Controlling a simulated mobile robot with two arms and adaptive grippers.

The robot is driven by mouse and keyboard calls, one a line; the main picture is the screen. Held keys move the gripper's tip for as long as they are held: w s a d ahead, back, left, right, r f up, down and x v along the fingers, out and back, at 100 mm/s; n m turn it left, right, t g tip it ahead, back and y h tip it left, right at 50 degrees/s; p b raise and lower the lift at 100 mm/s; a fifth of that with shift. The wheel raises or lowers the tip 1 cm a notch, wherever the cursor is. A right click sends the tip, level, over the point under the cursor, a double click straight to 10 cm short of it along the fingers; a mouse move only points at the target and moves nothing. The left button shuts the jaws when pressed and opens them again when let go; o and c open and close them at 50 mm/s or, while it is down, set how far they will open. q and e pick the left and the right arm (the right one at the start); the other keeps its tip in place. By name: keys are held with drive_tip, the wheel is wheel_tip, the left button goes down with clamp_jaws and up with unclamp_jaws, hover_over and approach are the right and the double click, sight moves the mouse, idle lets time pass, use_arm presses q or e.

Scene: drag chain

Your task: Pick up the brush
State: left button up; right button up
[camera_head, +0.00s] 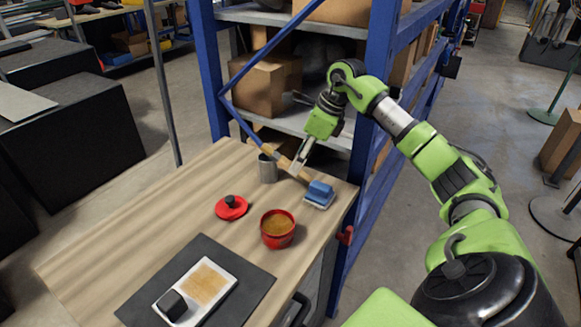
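A brush (277,158) with a pale wooden handle runs slantwise from above a grey metal cup (268,170) down toward a blue block (320,189). Whether it touches the cup rim or the block is unclear. My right gripper (293,170) points down at the brush, and its fingertips meet the handle near the middle. The fingers look closed together on it, though the contact is small in the picture. My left gripper is not in view.
A red pot (277,230), a red lid (231,208) and a dark mat (232,306) with a white tray (224,265) lie nearer. A blue rack (372,110) stands close behind.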

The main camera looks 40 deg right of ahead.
drive_tip(key=p+x, duration=0.1)
drive_tip(key=x, duration=0.3)
drive_tip(key=shift+w+a+f+p, duration=0.1)
drive_tip(key=shift+w+f+p, duration=0.2)
drive_tip(key=shift+p, duration=0.05)
drive_tip(key=shift+w+f, duration=0.15)
drive_tip(key=shift+f, duration=0.3)
clamp_jaws()
